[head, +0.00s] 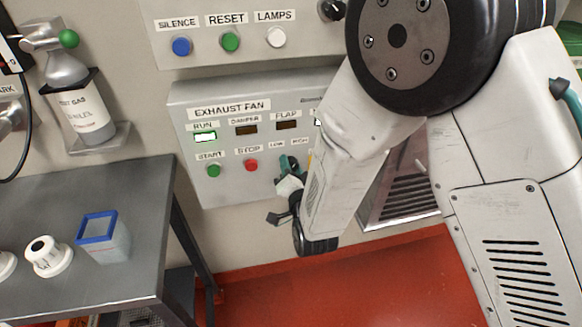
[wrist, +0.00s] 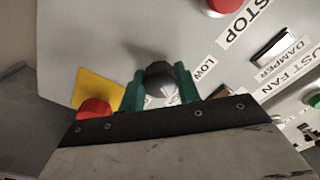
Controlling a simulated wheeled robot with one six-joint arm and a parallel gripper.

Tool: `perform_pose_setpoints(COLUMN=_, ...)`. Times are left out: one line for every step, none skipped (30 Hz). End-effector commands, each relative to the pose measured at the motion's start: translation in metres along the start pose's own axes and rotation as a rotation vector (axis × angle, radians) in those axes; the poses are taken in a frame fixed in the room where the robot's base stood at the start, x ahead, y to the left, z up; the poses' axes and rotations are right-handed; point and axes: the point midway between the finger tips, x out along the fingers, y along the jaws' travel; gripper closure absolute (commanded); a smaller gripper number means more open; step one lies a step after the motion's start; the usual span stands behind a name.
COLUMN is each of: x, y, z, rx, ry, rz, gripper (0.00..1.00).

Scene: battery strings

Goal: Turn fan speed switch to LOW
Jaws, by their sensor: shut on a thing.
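The exhaust fan panel (head: 235,190) is on the wall, with small LOW (head: 277,144) and HIGH labels on its lower row. My gripper (head: 290,163) is at the panel just below these labels and hides the fan speed switch there. In the wrist view, the teal fingers of my gripper (wrist: 158,90) stand on both sides of the dark grey, rounded switch knob (wrist: 158,78) and are shut on it. The LOW label (wrist: 205,69) is beside the right finger. I cannot tell which way the knob points.
The green START button (head: 213,170) and red STOP button (head: 251,165) are left of my gripper. A red button (wrist: 95,107) on a yellow plate is close to the left finger. The RUN lamp (head: 204,137) is lit. A grey table (head: 150,215) stands at the left.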

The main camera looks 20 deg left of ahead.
Motion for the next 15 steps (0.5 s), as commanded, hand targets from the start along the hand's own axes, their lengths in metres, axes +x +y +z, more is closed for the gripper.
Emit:
perform_pose_setpoints(x=-0.0002, y=0.0004, z=0.0001, rx=-0.025, ry=0.000, rz=0.001, gripper=0.90)
perform_pose_setpoints(x=-0.0003, y=0.0004, z=0.0001, rx=-0.044, ry=0.000, rz=0.001, gripper=0.90)
perform_pose_setpoints(x=-0.0002, y=0.0005, z=0.0001, rx=-0.071, ry=0.000, rz=0.001, gripper=0.90)
perform_pose_setpoints(x=-0.0003, y=0.0005, z=0.0001, rx=-0.093, ry=0.000, rz=0.001, gripper=0.90)
perform_pose_setpoints(x=-0.0003, y=0.0005, z=0.0001, rx=-0.117, ry=0.000, rz=0.001, gripper=0.90)
perform_pose_setpoints(x=-0.0003, y=0.0006, z=0.0001, rx=-0.151, ry=0.000, rz=0.001, gripper=0.90)
perform_pose_setpoints(x=-0.0003, y=0.0007, z=0.0001, rx=-0.178, ry=0.000, rz=0.001, gripper=0.90)
perform_pose_setpoints(x=-0.0003, y=0.0007, z=0.0001, rx=-0.205, ry=0.000, rz=0.001, gripper=0.90)
perform_pose_setpoints(x=-0.0003, y=0.0008, z=0.0001, rx=-0.242, ry=0.000, rz=0.001, gripper=0.90)
perform_pose_setpoints(x=-0.0003, y=0.0008, z=0.0001, rx=-0.271, ry=0.000, rz=0.001, gripper=0.90)
perform_pose_setpoints(x=-0.0003, y=0.0009, z=0.0001, rx=-0.299, ry=0.000, rz=0.001, gripper=0.90)
perform_pose_setpoints(x=-0.0003, y=0.0010, z=0.0001, rx=-0.338, ry=-0.001, rz=0.001, gripper=0.90)
perform_pose_setpoints(x=-0.0003, y=0.0010, z=0.0000, rx=-0.366, ry=-0.001, rz=0.001, gripper=0.90)
perform_pose_setpoints(x=-0.0004, y=0.0010, z=0.0000, rx=-0.395, ry=-0.001, rz=0.001, gripper=0.90)
perform_pose_setpoints(x=-0.0004, y=0.0011, z=0.0000, rx=-0.433, ry=-0.001, rz=0.001, gripper=0.90)
